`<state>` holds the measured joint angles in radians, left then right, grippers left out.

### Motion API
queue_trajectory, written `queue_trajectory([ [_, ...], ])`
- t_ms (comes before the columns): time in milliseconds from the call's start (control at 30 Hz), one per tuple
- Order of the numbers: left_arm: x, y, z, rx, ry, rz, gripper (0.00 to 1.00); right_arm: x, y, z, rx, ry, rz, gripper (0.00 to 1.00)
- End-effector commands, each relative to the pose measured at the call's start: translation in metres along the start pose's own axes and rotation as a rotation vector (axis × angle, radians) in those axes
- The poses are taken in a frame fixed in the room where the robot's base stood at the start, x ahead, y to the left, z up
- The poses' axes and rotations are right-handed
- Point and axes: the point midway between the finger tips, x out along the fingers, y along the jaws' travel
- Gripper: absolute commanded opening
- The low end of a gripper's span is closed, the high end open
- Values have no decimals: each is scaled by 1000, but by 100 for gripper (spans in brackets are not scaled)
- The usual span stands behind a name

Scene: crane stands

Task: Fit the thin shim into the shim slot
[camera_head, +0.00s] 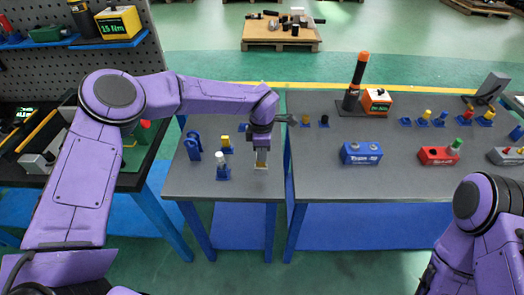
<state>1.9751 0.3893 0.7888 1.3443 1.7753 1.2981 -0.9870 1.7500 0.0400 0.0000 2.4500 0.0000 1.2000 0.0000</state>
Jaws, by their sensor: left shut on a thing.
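My left gripper (261,163) reaches over the front right part of the small grey table (180,184), pointing down. It is shut on a small, thin, pale yellowish piece, probably the shim (261,166), of which only a sliver shows at the fingertips. I cannot tell whether the piece touches the tabletop. I cannot pick out the shim slot for certain. Blue holders with a white-topped peg (221,166) and a yellow piece (226,142) stand to the left of the gripper. My right arm shows at the lower right, but its gripper is out of view.
A blue upright fixture (193,146) stands at the small table's left. The larger grey table (400,180) to the right bears a blue block (361,153), a red block (439,155) and an orange-and-black tool (357,82). A narrow gap separates the tables.

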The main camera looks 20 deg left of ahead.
Motion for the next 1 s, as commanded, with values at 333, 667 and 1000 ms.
queue_trajectory([
  [333, 8, 0, 0, 0, 0, 1, 0, 4, 0, 2, 0, 0, 0, 43],
  [667, 15, 0, 0, 0, 0, 1, 0, 8, -1, 3, 0, 0, 0, 43],
  [1000, 23, 0, 0, -1, -1, 0, 0, 12, -1, 5, 0, 0, 0, 43],
])
